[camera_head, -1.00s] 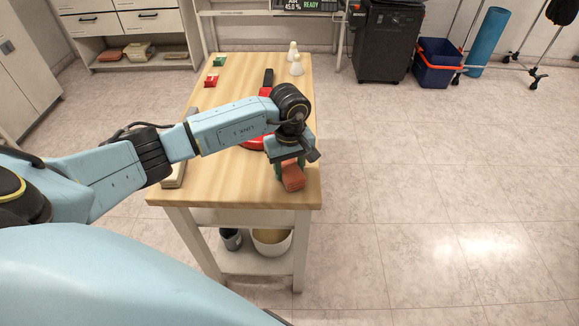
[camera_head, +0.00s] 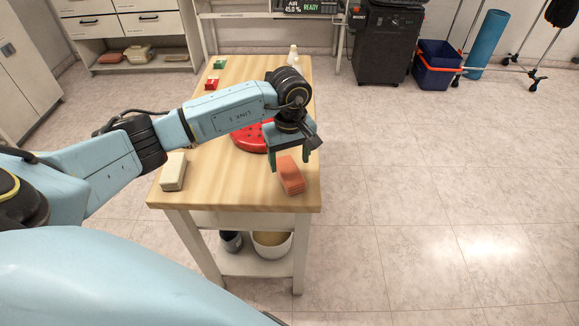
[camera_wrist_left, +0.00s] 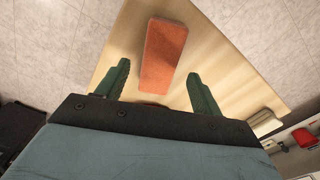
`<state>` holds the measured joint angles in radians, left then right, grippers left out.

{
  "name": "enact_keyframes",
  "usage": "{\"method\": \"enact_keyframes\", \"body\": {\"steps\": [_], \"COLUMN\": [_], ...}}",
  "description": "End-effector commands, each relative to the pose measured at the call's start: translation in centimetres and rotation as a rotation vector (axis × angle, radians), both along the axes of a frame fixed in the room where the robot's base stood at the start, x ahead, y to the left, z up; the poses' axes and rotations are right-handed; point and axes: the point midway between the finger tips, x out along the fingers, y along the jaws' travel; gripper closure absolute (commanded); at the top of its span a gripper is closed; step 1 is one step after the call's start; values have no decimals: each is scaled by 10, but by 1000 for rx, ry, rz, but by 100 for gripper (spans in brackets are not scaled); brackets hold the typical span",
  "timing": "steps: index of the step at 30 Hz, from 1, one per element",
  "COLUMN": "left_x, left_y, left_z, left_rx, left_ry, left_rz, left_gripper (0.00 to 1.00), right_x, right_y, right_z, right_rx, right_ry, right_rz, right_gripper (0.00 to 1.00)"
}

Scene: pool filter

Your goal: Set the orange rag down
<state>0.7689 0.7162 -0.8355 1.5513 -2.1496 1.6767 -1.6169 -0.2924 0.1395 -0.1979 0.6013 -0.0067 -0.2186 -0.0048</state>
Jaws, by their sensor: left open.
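The orange rag (camera_head: 291,176), a folded block, lies on the wooden table top near its front right corner. In the left wrist view the rag (camera_wrist_left: 163,55) lies just beyond the fingertips, between their lines. My left gripper (camera_head: 288,163) is open and empty, with its green fingers apart, just behind the rag in the head view. The open fingers also show in the left wrist view (camera_wrist_left: 158,78). My right gripper is not in view.
A cream folded cloth (camera_head: 173,172) lies at the table's front left. A red round item (camera_head: 251,137) sits behind my left wrist, partly hidden. Small red (camera_head: 211,83) and green (camera_head: 220,64) items and a white bottle-like piece (camera_head: 293,56) stand farther back. The table's front middle is clear.

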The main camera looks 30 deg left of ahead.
Motion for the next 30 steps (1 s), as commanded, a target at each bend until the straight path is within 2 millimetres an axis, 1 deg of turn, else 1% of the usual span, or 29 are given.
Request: {"method": "enact_keyframes", "body": {"steps": [1, 6, 9, 12, 16, 30], "left_x": [1, 1, 0, 0, 0, 0], "left_y": [1, 1, 0, 0, 0, 0], "left_z": [15, 48, 62, 70, 74, 74], "left_rx": [1, 1, 0, 1, 0, 1], "left_ry": [-5, -3, -1, -1, 1, 1], "left_rz": [-2, -1, 0, 0, 0, 0], "left_gripper": [33, 33, 33, 33, 33, 33], "right_x": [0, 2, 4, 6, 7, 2], "right_y": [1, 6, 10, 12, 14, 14], "right_z": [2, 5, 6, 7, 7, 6], "right_rx": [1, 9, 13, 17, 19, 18], "right_ry": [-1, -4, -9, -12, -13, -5], "right_rz": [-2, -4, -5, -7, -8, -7], "right_gripper": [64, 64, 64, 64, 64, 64]}}
